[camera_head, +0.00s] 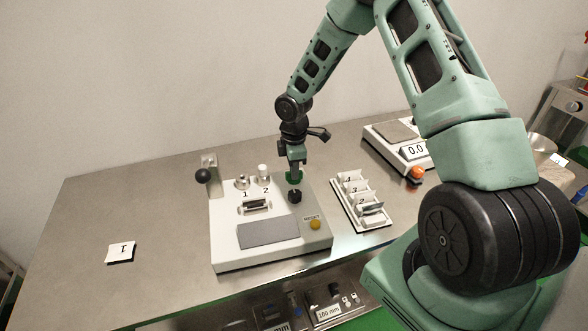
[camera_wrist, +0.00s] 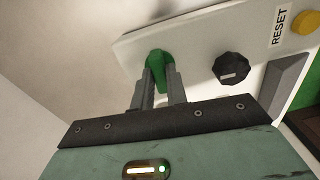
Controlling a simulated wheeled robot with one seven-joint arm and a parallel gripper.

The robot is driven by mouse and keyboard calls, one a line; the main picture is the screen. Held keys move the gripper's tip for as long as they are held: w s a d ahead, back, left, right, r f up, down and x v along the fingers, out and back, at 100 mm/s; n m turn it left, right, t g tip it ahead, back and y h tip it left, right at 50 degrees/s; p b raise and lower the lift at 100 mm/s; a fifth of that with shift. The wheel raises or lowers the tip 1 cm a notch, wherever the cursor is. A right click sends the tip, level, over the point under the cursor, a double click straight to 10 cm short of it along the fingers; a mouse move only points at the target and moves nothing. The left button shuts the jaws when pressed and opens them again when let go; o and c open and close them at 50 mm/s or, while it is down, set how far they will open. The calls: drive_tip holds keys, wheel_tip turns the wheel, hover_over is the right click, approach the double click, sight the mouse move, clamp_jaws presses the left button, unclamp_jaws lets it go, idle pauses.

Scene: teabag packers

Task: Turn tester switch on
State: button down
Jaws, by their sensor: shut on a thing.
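The tester (camera_head: 222,222) is a pale box on the steel table, with sockets marked 1 and 2, a grey panel, a black knob (camera_head: 295,196) and a yellow RESET button (camera_head: 315,224). The green switch (camera_head: 292,178) stands at the box's upper right, behind the black knob. My gripper (camera_head: 296,169) is over it, pointing down. In the wrist view the two fingers of my gripper (camera_wrist: 160,74) are shut on the green switch (camera_wrist: 159,58), one on each side. The fingers hide part of the switch, and I cannot tell its position.
A rack (camera_head: 362,201) with numbered slots stands right of the tester. A scale (camera_head: 398,142) reading 0.0 is behind it. A black ball-ended lever (camera_head: 203,175) rises at the tester's back left. A card marked 1 (camera_head: 121,252) lies left. The table's left part is mostly clear.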

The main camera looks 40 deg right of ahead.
drive_tip(key=m, duration=0.4)
drive_tip(key=shift+b, duration=0.3)
drive_tip(key=m, duration=0.4)
drive_tip(key=shift+m+b, duration=0.3)
drive_tip(key=shift+b, duration=0.05)
drive_tip(key=m, duration=0.4)
drive_tip(key=shift+r+m+b, duration=0.1)
drive_tip(key=shift+m+b, duration=0.25)
drive_tip(key=shift+m, duration=1.95)
drive_tip(key=c, duration=1.4)
unclamp_jaws()
wheel_tip(320, 180, up, 17)
drive_tip(key=b, duration=0.1)
drive_tip(key=shift+r+b, duration=0.15)
drive_tip(key=shift+b, duration=0.15)
